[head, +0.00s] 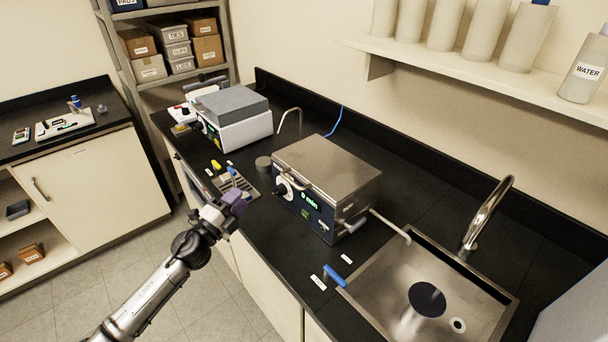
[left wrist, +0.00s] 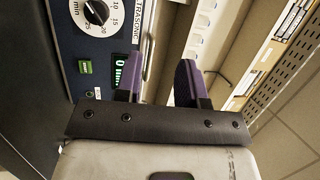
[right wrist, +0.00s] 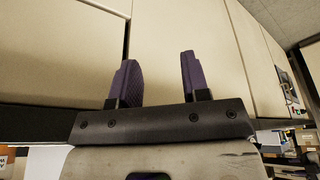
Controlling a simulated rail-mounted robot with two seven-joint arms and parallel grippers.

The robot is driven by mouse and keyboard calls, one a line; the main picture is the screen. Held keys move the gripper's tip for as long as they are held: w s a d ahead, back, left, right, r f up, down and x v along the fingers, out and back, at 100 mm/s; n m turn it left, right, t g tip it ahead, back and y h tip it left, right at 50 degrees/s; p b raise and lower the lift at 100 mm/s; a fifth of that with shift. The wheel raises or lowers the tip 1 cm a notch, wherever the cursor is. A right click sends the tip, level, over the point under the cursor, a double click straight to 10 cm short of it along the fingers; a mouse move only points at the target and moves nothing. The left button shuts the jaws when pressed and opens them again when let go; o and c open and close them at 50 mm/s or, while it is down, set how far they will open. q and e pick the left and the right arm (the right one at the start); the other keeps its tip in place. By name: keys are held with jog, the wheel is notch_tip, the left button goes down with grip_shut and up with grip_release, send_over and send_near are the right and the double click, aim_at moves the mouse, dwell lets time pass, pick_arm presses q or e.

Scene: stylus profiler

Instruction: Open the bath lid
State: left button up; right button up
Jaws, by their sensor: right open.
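The ultrasonic bath (head: 318,207) stands on the black counter. Its flat metal lid (head: 328,165) lies shut on top, with a bar handle (head: 300,184) along its front edge. My left gripper (head: 238,200), with purple fingers, is in front and left of the bath, apart from it. In the left wrist view, the left fingers (left wrist: 160,80) are spread and empty, with the bath's dial and green display (left wrist: 122,72) beyond them. My right gripper (right wrist: 155,80) shows only in the right wrist view, open and empty, facing pale cabinet doors.
A steel sink (head: 400,285) with a tall faucet (head: 487,215) is right of the bath. A blue-handled drain tap (head: 336,275) sits near the counter's front. A grey-lidded device (head: 235,115) and a small rack (head: 238,183) stand to the left. A shelf (head: 480,65) hangs behind.

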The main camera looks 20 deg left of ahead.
aim_at(291, 180)
pick_arm(q)
jog(key=s+d+m+g+h, duration=0.2)
jog(key=d+m+h, duration=0.2)
jog(key=d+h, duration=0.1)
jog(key=b+x, duration=0.1)
jog(key=x, duration=1.2)
jog(key=shift+d+f, duration=0.1)
jog(key=shift+d, duration=0.05)
jog(key=shift+c, duration=0.3)
grip_shut()
